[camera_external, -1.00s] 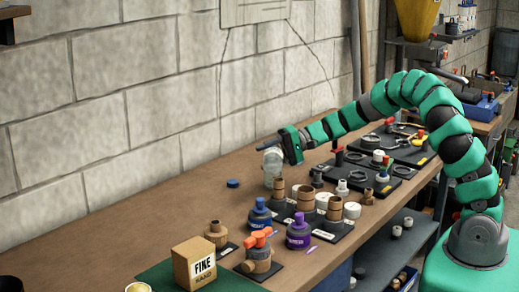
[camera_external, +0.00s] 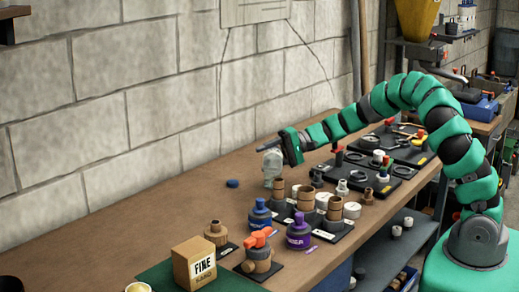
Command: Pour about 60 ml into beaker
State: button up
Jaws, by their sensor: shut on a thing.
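My gripper (camera_external: 276,149) is at the end of the green arm, over the wall side of the wooden bench. It is shut on a clear glass-like vessel (camera_external: 272,170). The vessel's lower end is close to the bench top; I cannot tell whether it touches. It is too small to tell whether it is the beaker or a bottle, or how much liquid is in it. No separate beaker can be made out. A blue cap (camera_external: 232,183) lies on the bench to the left of the vessel.
Brown cups (camera_external: 306,199) on a dark base stand just in front of the vessel. The bench along the wall at left is clear.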

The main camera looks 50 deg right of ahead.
jog(key=shift+f+m, duration=0.2)
jog(key=shift+m, duration=0.1)
dwell(1.1)
jog(key=r+n, duration=0.1)
jog(key=r+n+h+p, duration=0.1)
jog(key=r, duration=0.1)
jog(key=shift+s+a+r, duration=0.1)
jog(key=shift+s+a, duration=0.05)
jog(key=shift+s, duration=0.05)
jog(key=shift+f, duration=0.2)
jog(key=shift+s+a+r+n+t+h+b, duration=0.1)
jog(key=shift+s+a+n+t+h+b, duration=0.15)
jog(key=shift+n+h+b, duration=0.35)
jog(key=shift+w+d+r+b, duration=0.1)
jog(key=shift+w+d+b, duration=0.05)
jog(key=shift+b, duration=0.35)
jog(key=shift+r+n, duration=0.15)
jog(key=shift+n, duration=0.15)
jog(key=shift+w+d+n+h+b, duration=0.1)
jog(key=shift+n+h+b, duration=0.25)
jog(key=shift+b, duration=0.8)
jog(key=shift+f+n+t+h+b, duration=0.25)
jog(key=shift+t+h+b, duration=0.1)
jog(key=shift+b, duration=0.85)
